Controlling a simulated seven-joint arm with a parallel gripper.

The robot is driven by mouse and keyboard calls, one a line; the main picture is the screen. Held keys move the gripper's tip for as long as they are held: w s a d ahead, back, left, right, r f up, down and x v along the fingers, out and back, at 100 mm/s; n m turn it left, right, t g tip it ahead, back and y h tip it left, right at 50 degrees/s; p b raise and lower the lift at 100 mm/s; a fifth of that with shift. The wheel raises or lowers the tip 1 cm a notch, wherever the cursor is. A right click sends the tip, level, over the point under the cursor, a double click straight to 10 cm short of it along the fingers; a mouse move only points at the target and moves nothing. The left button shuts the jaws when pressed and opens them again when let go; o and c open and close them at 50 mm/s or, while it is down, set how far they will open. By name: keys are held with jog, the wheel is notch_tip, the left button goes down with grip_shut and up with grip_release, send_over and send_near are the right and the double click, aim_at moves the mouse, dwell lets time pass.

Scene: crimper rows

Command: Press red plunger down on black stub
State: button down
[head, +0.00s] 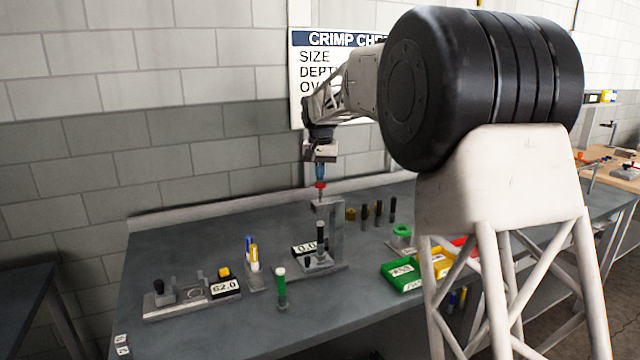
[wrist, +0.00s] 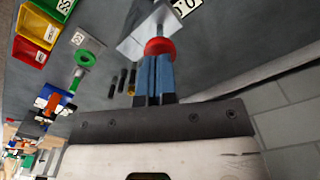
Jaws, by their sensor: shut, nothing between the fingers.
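The red plunger (head: 320,185) is a small red knob on a metal shaft at the top of a grey C-shaped press frame (head: 337,225). In the wrist view the red knob (wrist: 159,46) lies right at the fingertips. My gripper (head: 320,178) points down above the plunger, its blue fingers shut together with nothing between them. The tips look in contact with the knob or very close; I cannot tell which. Below the press arm, a black upright stub (head: 321,238) stands on the press base (head: 318,264). The shaft's lower end and any contact with the stub are unclear.
A "0.0" display (head: 304,249) sits beside the press. Several black pins stand behind right, near a green ring (head: 403,231) and a green bin (head: 402,278).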

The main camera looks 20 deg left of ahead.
aim_at(320, 185)
jog(key=shift+f, duration=2.1)
jog(key=shift+r, duration=4.5)
jog(key=shift+d+r, duration=0.1)
jog(key=shift+d, duration=0.05)
